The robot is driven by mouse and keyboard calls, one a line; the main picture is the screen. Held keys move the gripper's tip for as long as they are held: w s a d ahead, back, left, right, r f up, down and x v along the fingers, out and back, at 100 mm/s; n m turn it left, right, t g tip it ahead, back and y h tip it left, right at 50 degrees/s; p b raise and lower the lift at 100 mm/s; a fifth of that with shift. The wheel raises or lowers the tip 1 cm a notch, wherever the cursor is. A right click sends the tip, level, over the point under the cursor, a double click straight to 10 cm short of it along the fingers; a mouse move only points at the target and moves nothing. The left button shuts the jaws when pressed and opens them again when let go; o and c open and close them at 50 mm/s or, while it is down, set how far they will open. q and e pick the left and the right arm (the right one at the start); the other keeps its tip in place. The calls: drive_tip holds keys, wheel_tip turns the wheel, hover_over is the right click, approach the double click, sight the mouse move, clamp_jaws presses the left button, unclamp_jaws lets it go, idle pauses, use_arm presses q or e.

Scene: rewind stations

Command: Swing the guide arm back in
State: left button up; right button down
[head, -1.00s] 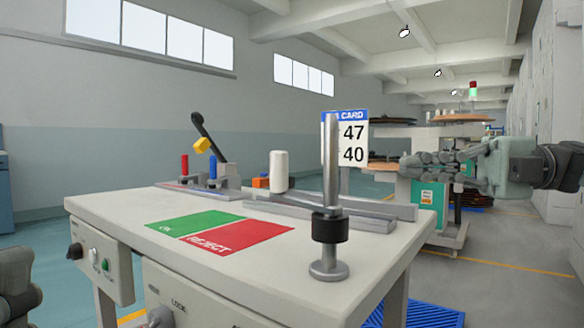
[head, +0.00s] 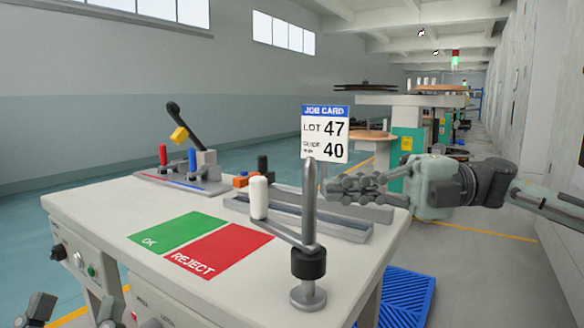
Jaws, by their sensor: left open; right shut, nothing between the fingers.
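The guide arm (head: 287,234) is a grey bar running from the black collar (head: 308,263) on an upright steel post (head: 309,205) back and left to a white roller (head: 259,197). The roller stands upright at the near side of the grey rails. My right gripper (head: 330,190) is shut and empty, its fingers pointing left, just right of the post in the picture and apart from the roller. My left gripper (head: 75,314) is open and partly cut off at the bottom left edge, below the bench top.
The bench top (head: 110,205) carries green OK (head: 178,230) and red REJECT (head: 219,250) patches. A job card (head: 325,133) stands behind the rails. A splice fixture with a raised black lever (head: 187,126) is at the back left. A blue pallet (head: 408,298) lies right of the bench.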

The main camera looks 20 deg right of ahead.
use_arm(q)
drive_tip(key=w+a+f+g+y+p, duration=0.1)
drive_tip(key=w+f+g+y+p, duration=0.1)
drive_tip(key=f+g, duration=0.45)
drive_tip(key=w+a+f+g+y+p, duration=0.1)
drive_tip(key=w+f+g+y+p, duration=0.15)
drive_tip(key=f, duration=0.65)
drive_tip(key=s+a+f+g+y+p, duration=0.2)
drive_tip(key=s+a+f+g+y, duration=0.2)
drive_tip(key=s+a+f+g, duration=0.3)
drive_tip(key=shift+s+a+f+n+g+p, duration=0.35)
drive_tip(key=shift+a+f+g, duration=0.35)
drive_tip(key=shift+a+f, duration=1.35)
use_arm(e)
drive_tip(key=x, duration=0.7)
use_arm(q)
drive_tip(key=shift+w+d+f, duration=0.1)
drive_tip(key=shift+d+f, duration=0.2)
drive_tip(key=shift+d, duration=0.05)
use_arm(e)
drive_tip(key=shift+s, duration=0.1)
